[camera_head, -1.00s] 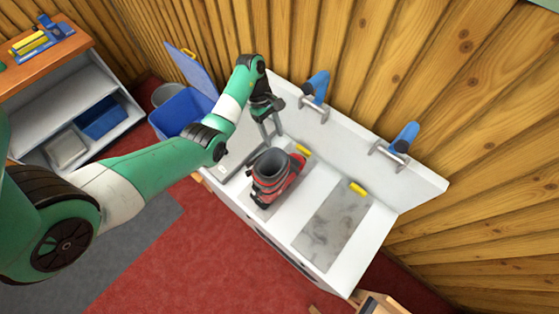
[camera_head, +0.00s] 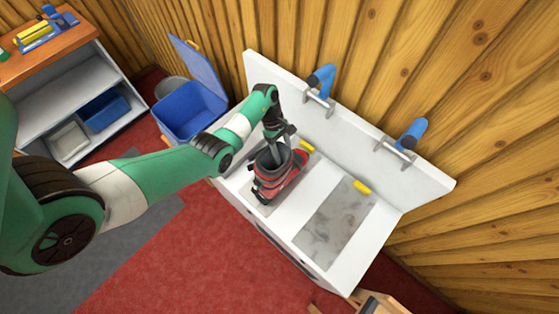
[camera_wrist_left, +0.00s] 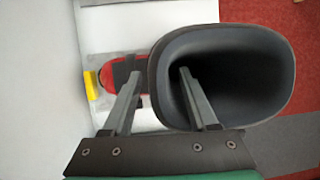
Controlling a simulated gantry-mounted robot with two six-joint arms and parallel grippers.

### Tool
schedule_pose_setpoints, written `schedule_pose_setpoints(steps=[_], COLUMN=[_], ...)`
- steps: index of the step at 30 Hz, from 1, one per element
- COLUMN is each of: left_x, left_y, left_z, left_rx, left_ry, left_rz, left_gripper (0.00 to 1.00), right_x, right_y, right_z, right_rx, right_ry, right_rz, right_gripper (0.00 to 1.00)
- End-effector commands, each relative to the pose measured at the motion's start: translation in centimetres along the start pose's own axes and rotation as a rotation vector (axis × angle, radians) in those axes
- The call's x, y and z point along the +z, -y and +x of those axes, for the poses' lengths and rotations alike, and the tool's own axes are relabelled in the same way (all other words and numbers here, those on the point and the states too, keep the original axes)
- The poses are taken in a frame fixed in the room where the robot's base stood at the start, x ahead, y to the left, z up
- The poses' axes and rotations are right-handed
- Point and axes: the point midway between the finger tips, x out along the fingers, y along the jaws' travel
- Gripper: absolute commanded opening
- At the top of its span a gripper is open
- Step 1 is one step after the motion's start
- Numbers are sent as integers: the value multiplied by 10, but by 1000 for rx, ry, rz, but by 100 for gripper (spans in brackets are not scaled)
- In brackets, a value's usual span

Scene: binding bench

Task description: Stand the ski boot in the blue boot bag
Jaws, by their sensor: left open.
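The ski boot (camera_head: 272,188), red and black with a dark grey cuff, stands upright on the white bench. In the left wrist view its open cuff (camera_wrist_left: 255,75) faces me. My left gripper (camera_head: 280,149) is open at the top of the boot. In the left wrist view the gripper (camera_wrist_left: 158,73) has one finger over the cuff opening and the other outside the rim, so the cuff wall lies between them. What looks like the blue boot bag (camera_head: 188,112) is an open, box-shaped blue container with a raised flap, left of the bench. My right gripper is out of view.
The bench (camera_head: 345,277) has a white backboard with two blue-handled clamps (camera_head: 319,82). A grey marbled plate (camera_head: 336,222) and a yellow block (camera_head: 362,187) lie right of the boot. A wooden shelf unit (camera_head: 78,68) stands at far left. Red floor lies in front.

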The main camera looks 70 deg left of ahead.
Motion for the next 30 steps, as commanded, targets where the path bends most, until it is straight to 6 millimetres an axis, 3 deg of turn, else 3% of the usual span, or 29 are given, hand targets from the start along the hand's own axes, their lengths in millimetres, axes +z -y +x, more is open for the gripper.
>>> schedule_pose_setpoints(steps=[8,18,30], left_x=[0,0,0], left_y=[0,0,-1], left_z=[8,8,8], left_rx=[1,1,4], left_ry=[-1,0,0], left_rz=[0,0,1], left_gripper=[59,1,0], right_x=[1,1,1], right_y=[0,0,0], right_z=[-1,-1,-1], right_rx=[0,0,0], right_ry=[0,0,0], right_rz=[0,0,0], right_gripper=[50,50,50])
